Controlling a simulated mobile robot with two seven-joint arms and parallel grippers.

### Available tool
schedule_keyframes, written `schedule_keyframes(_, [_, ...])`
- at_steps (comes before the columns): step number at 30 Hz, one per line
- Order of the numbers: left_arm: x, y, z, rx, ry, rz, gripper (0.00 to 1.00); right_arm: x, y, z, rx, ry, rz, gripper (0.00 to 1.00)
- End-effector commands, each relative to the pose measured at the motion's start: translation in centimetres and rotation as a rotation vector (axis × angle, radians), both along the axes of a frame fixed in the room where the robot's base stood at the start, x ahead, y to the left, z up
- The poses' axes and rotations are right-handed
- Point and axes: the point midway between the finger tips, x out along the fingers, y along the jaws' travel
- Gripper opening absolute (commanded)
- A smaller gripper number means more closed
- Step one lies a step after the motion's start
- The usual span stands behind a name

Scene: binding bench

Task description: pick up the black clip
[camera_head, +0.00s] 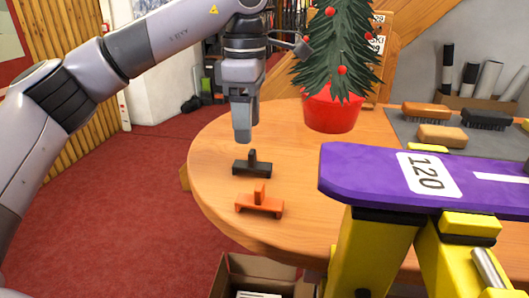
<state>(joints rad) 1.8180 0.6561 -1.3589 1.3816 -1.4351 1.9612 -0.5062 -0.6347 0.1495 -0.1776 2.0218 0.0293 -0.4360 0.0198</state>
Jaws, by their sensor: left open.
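The black clip (252,168) stands on the round wooden table near its left edge, a flat bar with a short upright tab. My left gripper (243,138) points down just above and slightly left of the tab in the picture, with a small gap seen between them. It is open with nothing in it; its fingers overlap in this view. My right gripper is out of view.
An orange clip (259,205) sits in front of the black one. A red pot (331,112) with a small tree stands behind to the right. A purple-topped yellow stand (378,172) fills the right foreground. An open cardboard box (228,273) lies below the table edge.

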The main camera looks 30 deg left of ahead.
Motion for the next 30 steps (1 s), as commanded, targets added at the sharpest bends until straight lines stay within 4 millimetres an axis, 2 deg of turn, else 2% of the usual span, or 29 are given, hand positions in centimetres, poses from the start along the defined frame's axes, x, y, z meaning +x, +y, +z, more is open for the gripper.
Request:
schedule_keyframes(8, [0.1, -0.1, -2.6, 0.002, 0.001, 0.001, 0.6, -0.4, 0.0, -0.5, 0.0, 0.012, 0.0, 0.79])
schedule_keyframes(16, [0.2, -0.6, -6.4, 0.001, 0.001, 0.0, 0.6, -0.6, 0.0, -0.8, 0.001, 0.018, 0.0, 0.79])
schedule_keyframes(26, [0.2, -0.7, -7.1, 0.0, -0.001, 0.001, 0.6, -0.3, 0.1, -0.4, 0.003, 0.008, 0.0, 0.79])
schedule_keyframes(30, [0.2, -0.7, -7.1, 0.0, -0.001, 0.001, 0.14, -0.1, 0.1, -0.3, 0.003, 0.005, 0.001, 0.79])
